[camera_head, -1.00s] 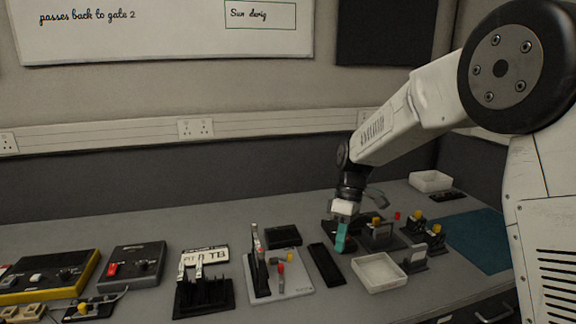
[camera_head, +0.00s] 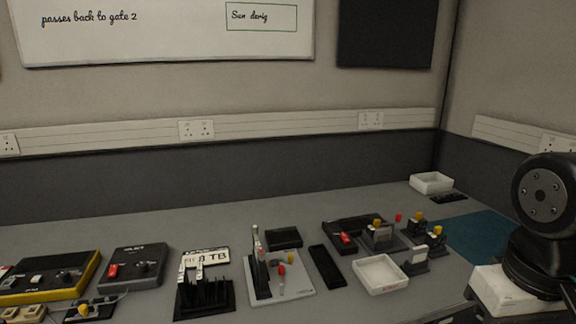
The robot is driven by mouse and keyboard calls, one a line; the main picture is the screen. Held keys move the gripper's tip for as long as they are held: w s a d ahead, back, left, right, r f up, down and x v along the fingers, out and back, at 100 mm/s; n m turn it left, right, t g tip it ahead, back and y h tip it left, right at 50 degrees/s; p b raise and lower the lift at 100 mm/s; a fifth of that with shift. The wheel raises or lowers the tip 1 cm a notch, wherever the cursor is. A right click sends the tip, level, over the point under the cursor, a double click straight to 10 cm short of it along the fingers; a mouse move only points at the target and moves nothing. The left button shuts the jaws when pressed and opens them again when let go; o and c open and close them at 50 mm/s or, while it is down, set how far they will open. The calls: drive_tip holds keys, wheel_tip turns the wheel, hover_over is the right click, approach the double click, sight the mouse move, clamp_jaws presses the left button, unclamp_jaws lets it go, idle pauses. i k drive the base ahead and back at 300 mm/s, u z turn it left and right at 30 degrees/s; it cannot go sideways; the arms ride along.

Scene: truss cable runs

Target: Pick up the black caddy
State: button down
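A black slotted rack (camera_head: 205,298) stands at the front of the bench, left of centre, with upright dividers and white-topped pieces standing at its left side. It looks the most like the black caddy, but no label confirms this. Other black holders are a small flat black tray (camera_head: 284,238) and a long narrow black tray (camera_head: 326,267). My gripper is out of the picture. Only part of my arm shows at the right edge, away from the rack.
A white tray (camera_head: 380,276) and a grey board with a red knob (camera_head: 281,270) stand nearby. Black control boxes (camera_head: 132,265) are at left. Small stands with yellow knobs (camera_head: 417,224) are at right, before a teal mat (camera_head: 474,236).

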sight(260, 275)
drive_tip(key=z, duration=0.05)
drive_tip(key=k, duration=0.5)
drive_tip(key=u, duration=0.85)
drive_tip(key=i, duration=1.25)
drive_tip(key=z, duration=0.3)
